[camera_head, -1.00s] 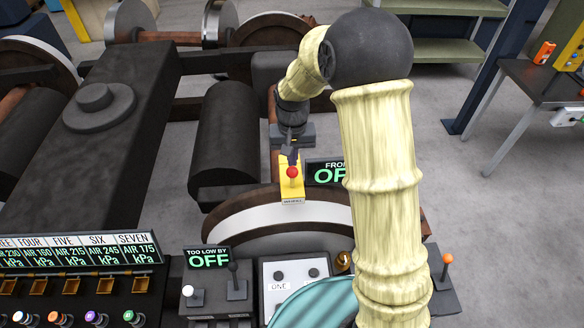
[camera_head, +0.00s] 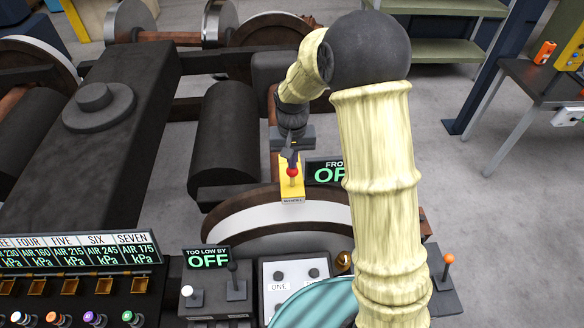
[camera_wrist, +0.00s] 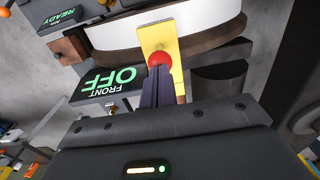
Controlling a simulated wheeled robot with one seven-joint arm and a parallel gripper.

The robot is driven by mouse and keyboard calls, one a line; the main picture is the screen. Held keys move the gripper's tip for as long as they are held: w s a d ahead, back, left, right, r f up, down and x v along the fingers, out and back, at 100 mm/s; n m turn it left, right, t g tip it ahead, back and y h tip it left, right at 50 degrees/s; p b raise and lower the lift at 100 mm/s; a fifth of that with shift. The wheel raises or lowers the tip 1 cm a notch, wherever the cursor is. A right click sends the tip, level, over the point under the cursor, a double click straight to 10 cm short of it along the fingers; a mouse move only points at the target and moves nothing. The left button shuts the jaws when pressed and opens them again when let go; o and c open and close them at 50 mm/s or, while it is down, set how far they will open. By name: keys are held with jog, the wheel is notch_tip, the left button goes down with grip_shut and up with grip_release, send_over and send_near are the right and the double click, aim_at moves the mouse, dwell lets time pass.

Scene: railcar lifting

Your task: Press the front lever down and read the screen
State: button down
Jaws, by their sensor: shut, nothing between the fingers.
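The front lever is a red ball knob (camera_head: 292,172) on a yellow base (camera_head: 292,190), on top of the wheel's rim. In the wrist view the red knob (camera_wrist: 158,59) sits right at the tips of my gripper (camera_wrist: 157,92), in front of the yellow plate (camera_wrist: 160,35). My gripper (camera_head: 290,155) is shut and empty, just behind the knob in the head view. I cannot tell whether it touches the knob. The front screen (camera_head: 325,172) is partly hidden by my arm; in the wrist view the screen (camera_wrist: 112,85) reads "FRONT OFF".
A "TOO LOW BY" screen (camera_head: 208,258) reads OFF at the front. A panel of pressure screens (camera_head: 85,252) stands at front left. Another screen (camera_wrist: 58,18) shows "READY" in the wrist view. An orange-knobbed lever (camera_head: 449,259) is at right. The floor at right is open.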

jog(key=shift+f+b, duration=1.3)
jog(key=shift+f, duration=0.8)
jog(key=shift+r, duration=0.15)
jog(key=shift+r+p, duration=2.8)
jog(key=shift+r, duration=0.7)
jog(key=shift+s+d+b, duration=0.35)
jog(key=shift+s+d, duration=0.05)
jog(key=s+d+t+b, duration=0.1)
jog(key=s+d+b, duration=0.2)
jog(key=s+d, duration=0.2)
jog(key=s+d+f+t+b, duration=0.1)
jog(key=s+d+b, duration=0.2)
jog(key=s, duration=0.8)
jog(key=shift+s+d+t, duration=0.25)
jog(key=shift+d+t, duration=0.05)
jog(key=shift+d, duration=0.55)
